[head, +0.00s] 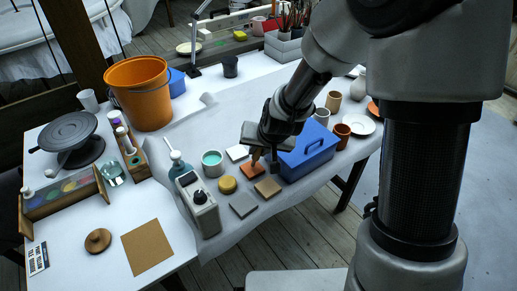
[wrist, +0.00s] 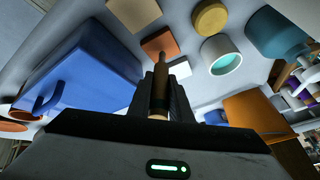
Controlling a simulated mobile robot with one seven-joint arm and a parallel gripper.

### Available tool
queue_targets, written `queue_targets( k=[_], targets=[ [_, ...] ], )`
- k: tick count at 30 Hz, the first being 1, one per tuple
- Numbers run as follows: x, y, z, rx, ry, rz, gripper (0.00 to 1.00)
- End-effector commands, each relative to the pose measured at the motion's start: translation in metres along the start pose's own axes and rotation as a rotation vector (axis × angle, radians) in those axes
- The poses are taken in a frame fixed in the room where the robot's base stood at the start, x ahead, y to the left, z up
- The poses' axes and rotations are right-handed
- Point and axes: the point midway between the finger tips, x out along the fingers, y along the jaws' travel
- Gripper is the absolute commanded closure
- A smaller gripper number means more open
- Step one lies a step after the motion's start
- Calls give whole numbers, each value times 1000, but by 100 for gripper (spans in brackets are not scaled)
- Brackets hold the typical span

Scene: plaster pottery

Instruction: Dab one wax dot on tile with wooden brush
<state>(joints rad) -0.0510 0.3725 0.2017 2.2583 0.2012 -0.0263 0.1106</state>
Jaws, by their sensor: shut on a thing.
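My gripper (head: 262,148) is shut on the wooden brush (wrist: 160,84), which points away from the fingers (wrist: 160,100) in the wrist view. The brush tip is over the terracotta-orange tile (head: 253,170), also seen in the wrist view (wrist: 159,43); whether it touches is unclear. No wax dot can be made out on that tile. Around it lie a white tile (head: 237,152), a tan tile (head: 267,188) and a grey tile (head: 243,205). A white cup with turquoise contents (head: 213,164) and a round yellow piece (head: 228,184) are to the left.
A blue toolbox (head: 308,152) stands close to the right of my gripper. A grey device with a knob (head: 198,205) and a blue-grey bottle (head: 178,165) stand left. An orange bucket (head: 139,92) is farther back. Cups and a white saucer (head: 358,124) are beyond the toolbox.

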Motion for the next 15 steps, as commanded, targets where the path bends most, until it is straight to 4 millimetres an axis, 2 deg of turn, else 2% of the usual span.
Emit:
queue_targets(
  k=[15],
  targets=[
    [5,1,2,0,0,0,100]
  ],
)
